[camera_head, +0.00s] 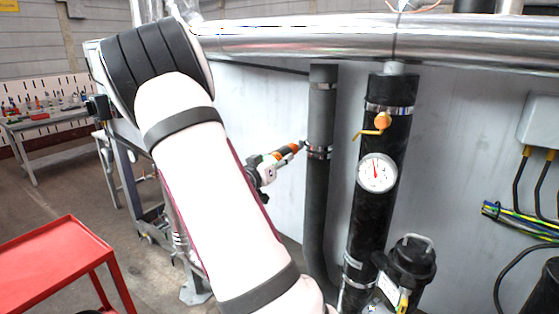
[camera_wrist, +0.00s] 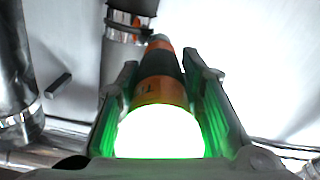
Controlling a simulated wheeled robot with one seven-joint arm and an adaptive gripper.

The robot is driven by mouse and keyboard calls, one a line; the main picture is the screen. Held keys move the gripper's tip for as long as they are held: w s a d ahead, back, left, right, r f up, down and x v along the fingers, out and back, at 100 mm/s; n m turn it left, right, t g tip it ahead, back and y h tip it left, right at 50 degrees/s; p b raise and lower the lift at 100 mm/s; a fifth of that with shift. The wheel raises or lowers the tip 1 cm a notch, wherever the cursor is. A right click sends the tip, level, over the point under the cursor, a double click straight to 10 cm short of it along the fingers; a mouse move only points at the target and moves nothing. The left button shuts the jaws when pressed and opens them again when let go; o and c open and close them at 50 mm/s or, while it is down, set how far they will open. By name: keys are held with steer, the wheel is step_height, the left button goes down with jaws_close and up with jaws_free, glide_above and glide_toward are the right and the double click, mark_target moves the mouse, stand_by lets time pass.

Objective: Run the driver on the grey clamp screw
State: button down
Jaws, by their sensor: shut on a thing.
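My gripper (camera_head: 264,170) is partly hidden behind my arm in the head view. It is shut on an orange and black driver (camera_head: 284,153), which points up and right toward the narrow dark pipe (camera_head: 318,200). A metal band clamp (camera_head: 319,153) circles that pipe. The driver's tip is at the clamp's left side; I cannot tell if it touches the screw. In the wrist view the driver (camera_wrist: 163,88) lies between both fingers, its near end glowing white-green. The clamp (camera_wrist: 122,33) shows just beyond its tip. The screw itself is too small to make out.
A thicker black pipe (camera_head: 380,220) with a gauge (camera_head: 377,172) and an orange-handled valve (camera_head: 378,123) stands to the right. A silver duct (camera_head: 300,38) crosses above. A red cart (camera_head: 50,265) stands at lower left, a workbench (camera_head: 40,120) behind it.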

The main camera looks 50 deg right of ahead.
steer(key=shift+s+a+p, duration=0.15)
steer(key=shift+a+p, duration=0.25)
steer(key=shift+a, duration=1.4)
